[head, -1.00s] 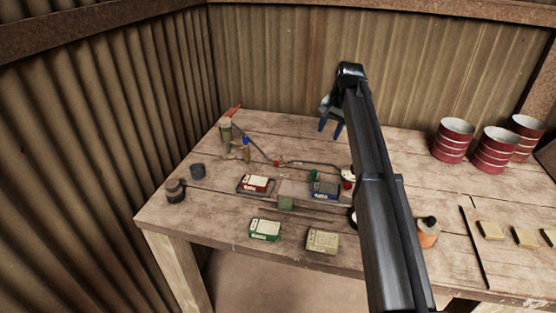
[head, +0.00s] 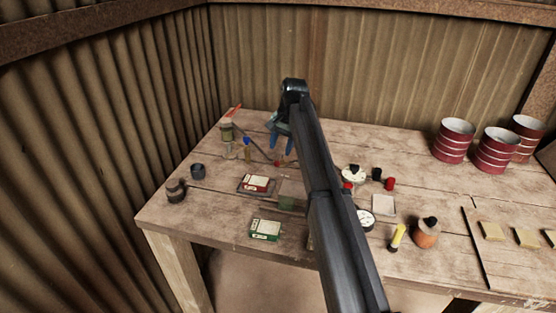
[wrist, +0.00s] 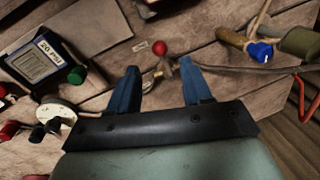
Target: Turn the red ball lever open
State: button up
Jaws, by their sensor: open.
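The red ball (head: 277,163) of the lever shows small in the head view, on the thin pipe line on the table. In the wrist view the red ball (wrist: 159,46) lies just ahead of my fingertips, roughly centred between them. A brass-coloured fitting (wrist: 158,72) shows below it, between the fingers. My gripper (head: 281,148) is open and empty above the ball, with its blue fingers pointing down; in the wrist view the fingers (wrist: 157,65) stand apart. I cannot tell the exact height gap.
A blue knob (wrist: 262,52) and an olive cylinder (wrist: 302,42) stand nearby, with a bent red handle (wrist: 303,105). A dark "20 PSI" box (wrist: 45,58) and a green knob (wrist: 78,74) lie left. Red drums (head: 497,150) stand at the back right.

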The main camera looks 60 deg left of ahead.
aim_at(278, 161)
jog(key=f, duration=0.4)
jog(key=a+f, duration=0.1)
jog(key=f, duration=0.1)
jog(key=shift+s+f, duration=0.25)
jog(key=shift+s, duration=0.05)
jog(key=shift+c, duration=0.4)
grip_shut()
